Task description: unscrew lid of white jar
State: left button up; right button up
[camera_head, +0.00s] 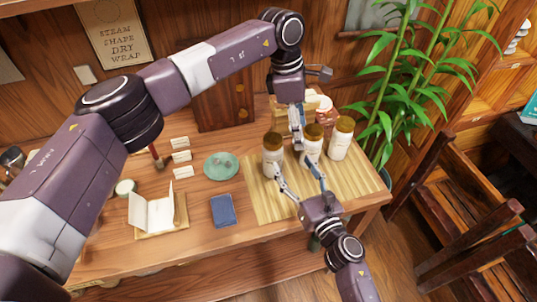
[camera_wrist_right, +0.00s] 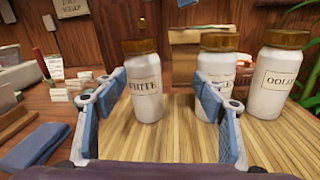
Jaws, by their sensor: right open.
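The white jar (camera_head: 272,160), a pale jar with a brown-gold lid (camera_head: 272,140), stands upright at the left of a row of three. In the right wrist view the jar (camera_wrist_right: 146,88) has a partly legible label ending in "HITE", and its lid (camera_wrist_right: 140,46) is on. My right gripper (camera_head: 296,174) is open in front of it. In the wrist view its fingers (camera_wrist_right: 156,105) stand apart either side of the jar, with no clear contact. My left gripper (camera_head: 296,135) points down near the left and middle jars; its finger gap is unclear.
A middle jar (camera_head: 313,146) and a right jar (camera_head: 340,140) stand close on the slatted mat (camera_head: 262,205). A leafy plant (camera_head: 400,75) rises behind at right.

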aim_at(277, 157)
pick_arm(q)
jog(key=w+a+r+y, duration=0.1)
jog(key=a, duration=0.3)
jog(key=w+a+r+y, duration=0.1)
jog(key=a, duration=0.1)
jog(key=shift+w+a+r+t+y, duration=0.3)
jog(key=shift+w+a+r, duration=0.05)
pick_arm(e)
jog(key=a+n, duration=0.1)
jog(key=a+n+y, duration=0.1)
jog(key=shift+a+f+g, duration=0.2)
jog(key=shift+a+g, duration=0.2)
jog(key=shift+w+a+n, duration=0.15)
jog(key=shift+w+n, duration=0.15)
jog(key=x, duration=0.6)
jog(key=shift+w+a+r, duration=0.1)
jog(key=shift+w+a, duration=0.1)
jog(key=shift+w, duration=0.1)
pick_arm(q)
jog(key=shift+d, duration=0.1)
pick_arm(e)
grip_shut()
